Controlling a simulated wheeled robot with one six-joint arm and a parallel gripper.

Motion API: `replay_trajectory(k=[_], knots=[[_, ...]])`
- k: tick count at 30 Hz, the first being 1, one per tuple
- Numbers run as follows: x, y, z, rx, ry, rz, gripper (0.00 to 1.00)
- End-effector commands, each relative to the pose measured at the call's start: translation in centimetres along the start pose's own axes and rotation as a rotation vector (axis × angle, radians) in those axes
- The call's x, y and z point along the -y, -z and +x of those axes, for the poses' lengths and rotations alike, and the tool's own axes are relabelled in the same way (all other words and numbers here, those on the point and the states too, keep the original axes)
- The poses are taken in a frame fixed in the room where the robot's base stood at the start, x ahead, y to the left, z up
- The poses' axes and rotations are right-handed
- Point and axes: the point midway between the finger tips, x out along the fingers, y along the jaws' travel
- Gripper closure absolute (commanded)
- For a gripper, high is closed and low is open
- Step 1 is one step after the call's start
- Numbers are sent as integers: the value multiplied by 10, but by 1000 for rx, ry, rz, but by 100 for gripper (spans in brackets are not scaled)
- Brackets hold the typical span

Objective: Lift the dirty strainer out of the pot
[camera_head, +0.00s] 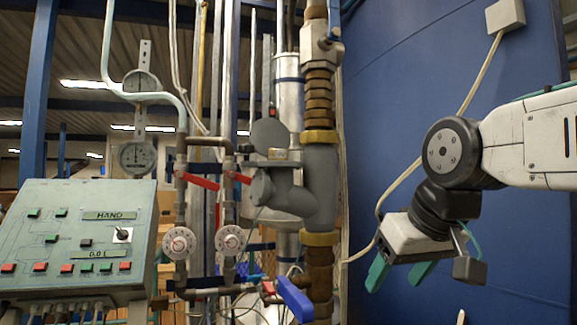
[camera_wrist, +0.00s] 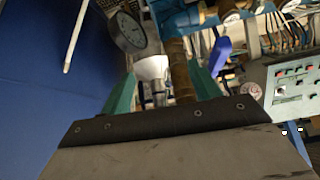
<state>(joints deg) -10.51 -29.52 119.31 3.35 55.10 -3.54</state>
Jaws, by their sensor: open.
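The grey strainer housing (camera_head: 320,185) sits in the vertical brass-coloured pipe at the centre of the head view. Its slanted side branch, the pot (camera_head: 262,188), points up and left. A dark round disc (camera_head: 270,133) stands above it; I cannot tell whether it is a lid. I cannot make out the dirty strainer itself. My gripper (camera_head: 399,275) hangs right of the pipe, apart from it, with its green fingers pointing down. In the wrist view the fingers (camera_wrist: 162,92) are spread, with no held object visible between them.
A control panel (camera_head: 78,240) stands at the left. Red-handled valves (camera_head: 203,181) and dials are left of the pot. A blue lever (camera_head: 295,298) sticks out below. A large blue wall (camera_head: 500,60) is behind my arm, with a pale cable (camera_head: 440,150) running down it.

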Motion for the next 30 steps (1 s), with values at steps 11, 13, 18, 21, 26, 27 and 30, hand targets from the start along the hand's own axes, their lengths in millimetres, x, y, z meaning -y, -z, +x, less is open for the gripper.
replay_trajectory(k=[11,13,18,21,26,27,30], knots=[[109,242,-92,-523,169,-167,38],[114,252,-96,-546,177,-173,38],[119,264,-85,-558,179,-173,38],[120,269,-77,-558,178,-172,38],[125,276,-65,-557,178,-171,38],[127,279,-59,-556,178,-171,38],[132,287,-46,-556,178,-172,38]])
